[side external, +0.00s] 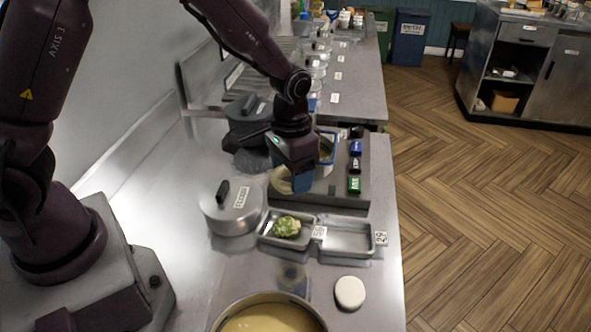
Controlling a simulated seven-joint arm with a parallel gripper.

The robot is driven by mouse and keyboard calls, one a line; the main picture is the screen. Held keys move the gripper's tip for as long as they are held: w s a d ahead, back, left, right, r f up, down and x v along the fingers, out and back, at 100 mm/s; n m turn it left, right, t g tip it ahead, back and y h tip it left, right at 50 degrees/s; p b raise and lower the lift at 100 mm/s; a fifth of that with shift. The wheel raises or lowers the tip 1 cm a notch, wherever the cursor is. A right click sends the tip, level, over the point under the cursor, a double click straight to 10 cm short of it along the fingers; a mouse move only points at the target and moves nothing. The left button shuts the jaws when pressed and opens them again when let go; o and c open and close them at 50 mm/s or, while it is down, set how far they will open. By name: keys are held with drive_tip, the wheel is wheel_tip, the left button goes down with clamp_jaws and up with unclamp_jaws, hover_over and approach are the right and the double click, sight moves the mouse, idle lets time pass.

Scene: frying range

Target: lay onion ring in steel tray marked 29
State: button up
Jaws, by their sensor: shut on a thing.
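My gripper (293,180) points down above the back of the trays, beside the blue-sided container. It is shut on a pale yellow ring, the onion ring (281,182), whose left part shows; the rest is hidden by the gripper. The steel tray marked 29 (349,252) is in front and to the right of the gripper. It is empty, with its white label on its right edge. The onion ring is held above the counter, apart from this tray.
A second steel tray (268,243) holding a green lumpy piece (286,227) adjoins tray 29 on the left. A lidded steel pot (231,222) stands left of it. In front are a white round piece (350,292) and a pan of yellow liquid (268,318). Colored blocks (355,167) stand behind.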

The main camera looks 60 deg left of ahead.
drive_tip(key=w+d+f, duration=0.1)
drive_tip(key=d+f, duration=0.1)
drive_tip(key=w+d+f, duration=0.4)
drive_tip(key=shift+d+f, duration=0.2)
drive_tip(key=shift+d, duration=0.2)
drive_tip(key=shift+w+d+f, duration=0.2)
drive_tip(key=shift+w+d, duration=0.65)
drive_tip(key=shift+w, duration=0.3)
drive_tip(key=shift+w+d+r+n, duration=0.1)
drive_tip(key=shift+w+r+n, duration=0.1)
drive_tip(key=shift+w+n, duration=0.15)
hover_over(348, 241)
drive_tip(key=shift+f, duration=2.45)
drive_tip(key=o, duration=0.8)
